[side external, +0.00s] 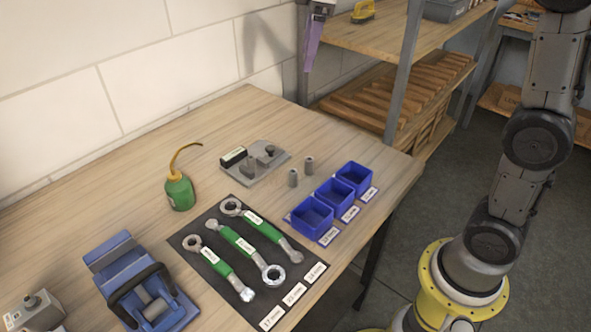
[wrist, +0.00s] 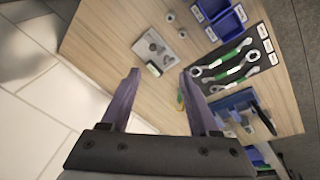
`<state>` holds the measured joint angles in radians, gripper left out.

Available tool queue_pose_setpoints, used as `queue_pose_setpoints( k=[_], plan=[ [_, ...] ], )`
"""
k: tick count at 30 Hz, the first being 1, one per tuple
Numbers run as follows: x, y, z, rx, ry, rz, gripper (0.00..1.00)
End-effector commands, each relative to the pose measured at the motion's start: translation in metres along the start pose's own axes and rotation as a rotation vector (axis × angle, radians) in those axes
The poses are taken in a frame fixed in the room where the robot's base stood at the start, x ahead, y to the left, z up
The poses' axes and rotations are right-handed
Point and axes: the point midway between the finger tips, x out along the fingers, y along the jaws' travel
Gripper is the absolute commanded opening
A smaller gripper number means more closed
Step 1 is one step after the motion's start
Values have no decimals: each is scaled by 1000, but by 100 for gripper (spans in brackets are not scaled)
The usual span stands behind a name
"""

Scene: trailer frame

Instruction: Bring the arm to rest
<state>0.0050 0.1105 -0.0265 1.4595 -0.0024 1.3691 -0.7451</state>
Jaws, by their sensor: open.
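My gripper (wrist: 160,73) is open in the wrist view, its two purple fingers wide apart with nothing between them. In the side external view a purple finger of the gripper (side external: 313,40) shows at the top edge, in front of the wall and high above the bench; the rest of the gripper is cut off. My arm stands at the right, and its upper part is out of view. The wooden workbench (side external: 130,160) lies below the gripper, and no object touches the fingers.
The bench holds a green oil can (side external: 180,192), a grey fixture plate (side external: 256,165), several wrenches on a dark mat (side external: 212,226), blue bins (side external: 312,217), two grey sockets (side external: 293,178) and a blue vise (side external: 140,285). A shelf rack (side external: 400,75) stands behind. The wall borders the left side.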

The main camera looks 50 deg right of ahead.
Motion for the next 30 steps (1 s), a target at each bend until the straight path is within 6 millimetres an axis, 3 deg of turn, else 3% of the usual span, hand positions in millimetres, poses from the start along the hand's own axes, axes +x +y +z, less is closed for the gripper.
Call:
queue_pose_setpoints(
  k=[3, 9, 14, 18, 24, 30],
  plan=[
    [-24, -30, 32, 54, 44, 38, 62],
    [-34, -80, 86, 178, 115, 86, 62],
    [-21, -122, 130, 308, 174, 113, 62],
    [9, -156, 167, 449, 219, 121, 62],
    [57, -181, 194, 642, 222, 95, 62],
    [58, -178, 190, 739, 253, 94, 62]
  ],
)
